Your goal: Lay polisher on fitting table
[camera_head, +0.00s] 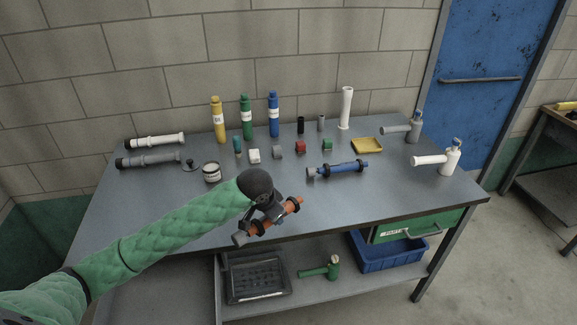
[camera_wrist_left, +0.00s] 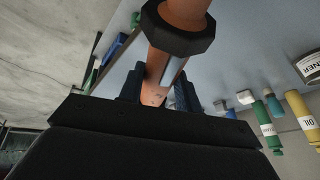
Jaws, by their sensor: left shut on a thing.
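My left gripper (camera_head: 268,215) is shut on an orange cylindrical tool with dark collars and a grey end, likely the polisher (camera_head: 288,209). The tool lies slantwise across the jaws at the front edge of the grey metal table (camera_head: 400,190); I cannot tell if it touches the top. In the left wrist view the orange body (camera_wrist_left: 160,80) sits between the fingers (camera_wrist_left: 158,92), with a black collar above. A similar blue tool (camera_head: 345,168) lies on the table to the right. My right gripper is not in view.
Yellow, green and blue bottles (camera_head: 246,117) stand at the back. Grey and white pipes (camera_head: 150,159) lie at the left, a labelled tin (camera_head: 211,172) nearby. A yellow tray (camera_head: 367,146) and spouted fittings (camera_head: 450,158) stand right. The front right tabletop is clear. Another bench (camera_head: 545,150) is far right.

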